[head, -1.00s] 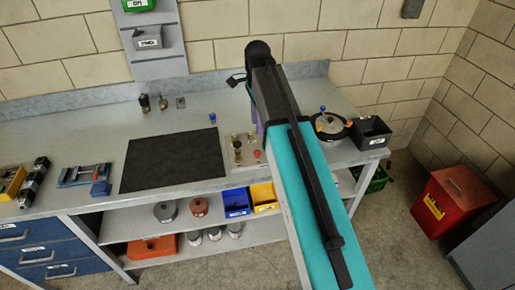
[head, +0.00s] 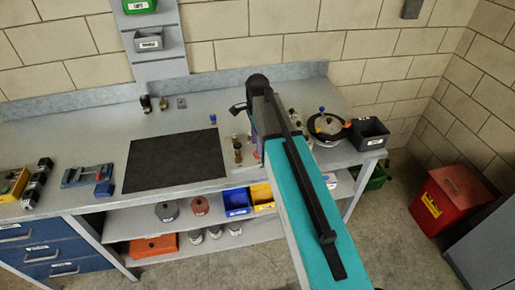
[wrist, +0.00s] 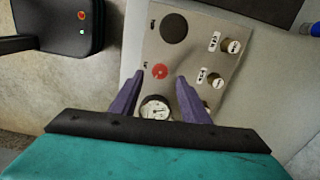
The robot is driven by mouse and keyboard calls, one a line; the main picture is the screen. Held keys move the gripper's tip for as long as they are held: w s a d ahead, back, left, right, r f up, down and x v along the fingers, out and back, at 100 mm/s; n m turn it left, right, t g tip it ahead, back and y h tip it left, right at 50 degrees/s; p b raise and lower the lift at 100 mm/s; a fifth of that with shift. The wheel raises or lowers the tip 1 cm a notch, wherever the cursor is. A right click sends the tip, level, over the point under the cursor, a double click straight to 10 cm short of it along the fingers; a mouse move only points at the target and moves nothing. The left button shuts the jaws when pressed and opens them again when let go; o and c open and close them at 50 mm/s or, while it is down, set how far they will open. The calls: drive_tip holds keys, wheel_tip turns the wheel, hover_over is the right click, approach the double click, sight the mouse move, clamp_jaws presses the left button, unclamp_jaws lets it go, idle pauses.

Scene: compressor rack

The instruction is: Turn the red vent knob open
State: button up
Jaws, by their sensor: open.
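The red vent knob (wrist: 160,71) is a small red disc on a pale panel (wrist: 190,60) in the wrist view. My gripper (wrist: 160,76) is open, its two purple fingers on either side of the knob in the picture. I cannot tell the gap between the fingertips and the panel. A round gauge (wrist: 155,108) shows between the fingers, partly hidden by the gripper body. In the head view my arm hides much of the panel, and the knob cannot be made out clearly.
Two labelled pale knobs (wrist: 232,46) and (wrist: 215,80) sit right of the red knob; a dark round part (wrist: 174,28) lies beyond it. A black mat (head: 175,160) lies left on the bench. A pot-like vessel (head: 327,125) and black bin (head: 369,134) stand right.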

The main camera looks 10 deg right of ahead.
drive_tip(key=shift+f+p, duration=0.5)
drive_tip(key=shift+f, duration=1.45)
clamp_jaws()
drive_tip(key=c, duration=1.1)
unclamp_jaws()
